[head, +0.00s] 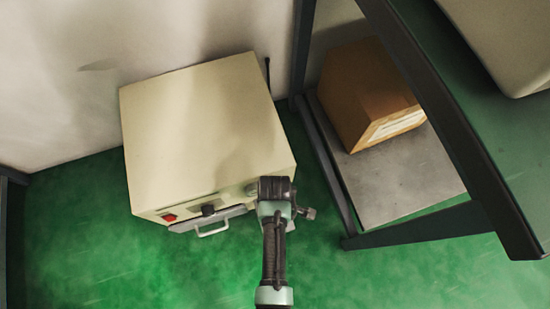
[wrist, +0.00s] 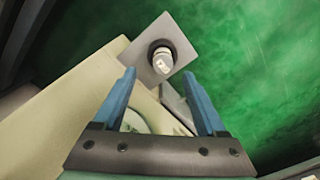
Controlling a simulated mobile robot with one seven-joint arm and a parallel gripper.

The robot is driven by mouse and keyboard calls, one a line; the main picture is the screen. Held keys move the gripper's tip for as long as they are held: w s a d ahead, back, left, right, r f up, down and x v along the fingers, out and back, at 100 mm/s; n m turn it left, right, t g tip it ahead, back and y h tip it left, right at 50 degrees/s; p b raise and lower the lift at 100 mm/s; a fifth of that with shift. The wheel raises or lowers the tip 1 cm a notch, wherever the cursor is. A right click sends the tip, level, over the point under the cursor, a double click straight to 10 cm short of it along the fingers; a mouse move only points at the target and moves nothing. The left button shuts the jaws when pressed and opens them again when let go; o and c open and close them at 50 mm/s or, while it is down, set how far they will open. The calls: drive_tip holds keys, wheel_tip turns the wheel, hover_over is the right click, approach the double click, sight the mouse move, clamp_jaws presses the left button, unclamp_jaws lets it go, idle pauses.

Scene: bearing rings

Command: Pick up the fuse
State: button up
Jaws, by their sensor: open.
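The fuse (wrist: 162,62) shows in the wrist view as a small whitish end inside a dark round holder (wrist: 163,47) on a square grey plate (wrist: 143,38). My gripper (wrist: 158,74) is open, with its two blue fingers apart and nothing between them. The fuse appears just beyond the fingertips, roughly centred between them; I cannot tell the exact gap. In the head view my arm reaches down to the front right of a cream box (head: 200,120), and I cannot make out the fuse there.
The cream box has a red switch (head: 170,217), a black knob (head: 208,209) and a handle (head: 212,229) on its front. A dark-framed rack at the right holds a cardboard box (head: 365,90) on a grey shelf (head: 400,185). Green floor (head: 90,260) lies open in front.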

drive_tip(key=shift+s+f+b, duration=0.15)
drive_tip(key=shift+f+b, duration=0.9)
drive_tip(key=shift+f, duration=0.35)
drive_tip(key=shift+s+f+b, duration=0.1)
drive_tip(key=shift+f+b, duration=0.9)
drive_tip(key=shift+f, duration=0.4)
drive_tip(key=shift+r, duration=0.1)
clamp_jaws()
